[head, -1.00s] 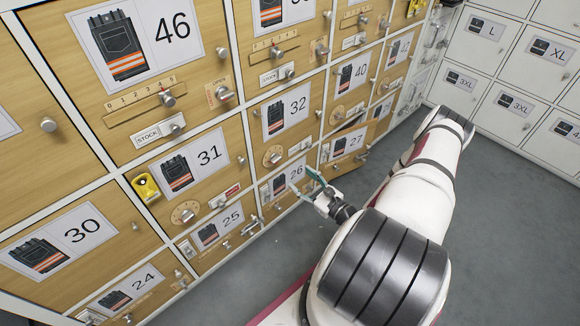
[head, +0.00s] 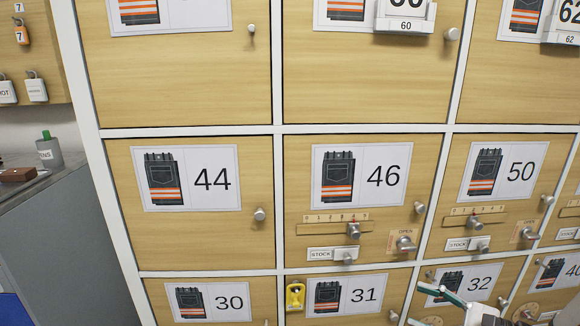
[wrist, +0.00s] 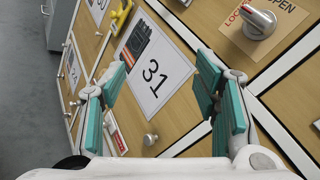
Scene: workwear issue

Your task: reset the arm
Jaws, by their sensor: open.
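My gripper (wrist: 163,98) is open and empty in the wrist view, its teal finger pads apart. Between them shows the wooden door 31 (wrist: 150,72) with its number card and a small knob below. I cannot tell from the view how far the fingertips are from the door. In the head view my gripper (head: 455,305) shows at the bottom right edge, in front of the lockers around door 32 (head: 480,283). Most of my arm is out of the head view.
Wooden locker doors fill the head view, including door 44 (head: 208,240) and door 46 (head: 300,205) with its slider and OPEN knob (head: 405,244). A yellow tag (head: 295,296) hangs beside card 31. A grey counter (head: 45,235) stands at the left.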

